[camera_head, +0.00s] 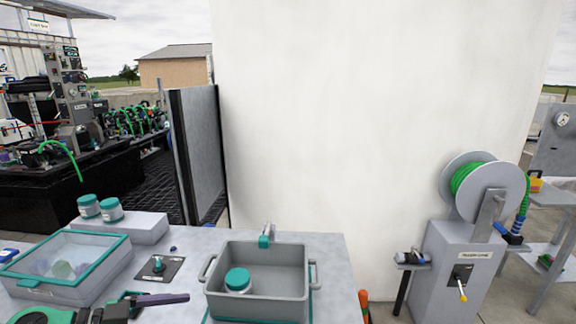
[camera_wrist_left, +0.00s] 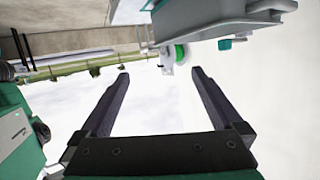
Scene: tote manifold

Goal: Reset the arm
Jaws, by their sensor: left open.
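My left gripper (camera_wrist_left: 160,73) is open in the left wrist view, with two dark fingers spread apart and nothing between them. In the head view, part of what looks like my left gripper, a dark finger (camera_head: 162,299) with green parts, shows at the bottom left. It is over the near edge of the grey table (camera_head: 185,262), left of the grey tote (camera_head: 257,303). The tote has side handles and holds a jar with a teal lid (camera_head: 238,281). My right gripper is in neither view.
A clear-lidded box with a teal rim (camera_head: 128,250) stands at the table's left. Two teal-lidded jars (camera_head: 99,208) stand on a grey block (camera_head: 125,228). A black plate (camera_head: 159,269) lies mid-table. A green hose reel (camera_head: 478,185) stands at right. A white wall (camera_head: 370,120) rises behind.

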